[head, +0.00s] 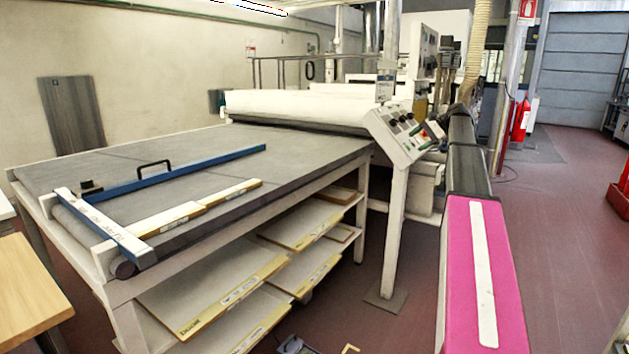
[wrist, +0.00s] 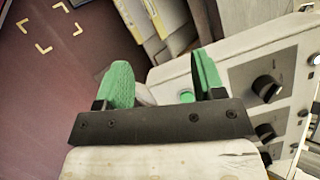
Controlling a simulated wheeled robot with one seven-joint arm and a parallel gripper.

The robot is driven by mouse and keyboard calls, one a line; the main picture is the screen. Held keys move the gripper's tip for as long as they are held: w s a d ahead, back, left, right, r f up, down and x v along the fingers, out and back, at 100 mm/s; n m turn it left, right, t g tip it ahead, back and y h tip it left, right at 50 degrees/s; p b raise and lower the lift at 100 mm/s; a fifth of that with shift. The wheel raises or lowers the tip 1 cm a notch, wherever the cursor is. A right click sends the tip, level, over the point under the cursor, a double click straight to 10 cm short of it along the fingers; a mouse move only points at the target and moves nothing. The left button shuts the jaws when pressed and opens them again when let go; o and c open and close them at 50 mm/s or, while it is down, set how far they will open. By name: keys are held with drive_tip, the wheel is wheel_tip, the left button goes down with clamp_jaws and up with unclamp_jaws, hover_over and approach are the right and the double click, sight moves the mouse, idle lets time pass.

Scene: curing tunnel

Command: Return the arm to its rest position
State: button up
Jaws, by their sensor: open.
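My gripper (wrist: 163,78) shows in the wrist view with its two green fingers apart and nothing between them. Beyond the fingers is the pale control panel (wrist: 232,70) with black knobs and a green button. I cannot tell whether the fingers touch it. In the head view my pink and black arm reaches forward along the right side, close to the control panel (head: 398,140) of the machine. The gripper itself cannot be made out there.
A large grey-topped table (head: 110,165) fills the left, with a blue straightedge (head: 185,174) on it and boards (head: 215,290) on shelves below. A panel leg (head: 395,235) stands beside my arm. A red extinguisher (head: 520,120) is farther back. The floor (head: 570,220) at right is mostly clear.

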drive_tip(key=s+a+f+n+h, duration=0.1)
drive_tip(key=s+a+f, duration=0.4)
drive_tip(key=f, duration=0.5)
drive_tip(key=s+a+f+g+h, duration=0.15)
drive_tip(key=s+a+f, duration=0.3)
drive_tip(key=f, duration=0.55)
drive_tip(key=s+a+f+n+h, duration=0.15)
drive_tip(key=s+a+f, duration=0.35)
drive_tip(key=f, duration=0.5)
drive_tip(key=s+a+f+n+h, duration=0.3)
drive_tip(key=s+f, duration=0.5)
drive_tip(key=s, duration=0.4)
drive_tip(key=s+a+f+n+h, duration=0.3)
drive_tip(key=s+a+f, duration=0.1)
drive_tip(key=s+f, duration=0.5)
drive_tip(key=s, duration=0.2)
drive_tip(key=shift+s+a+f, duration=0.15)
drive_tip(key=shift+s+f, duration=0.1)
drive_tip(key=shift+s, duration=0.1)
drive_tip(key=shift+w+g, duration=0.1)
drive_tip(key=shift+g, duration=0.15)
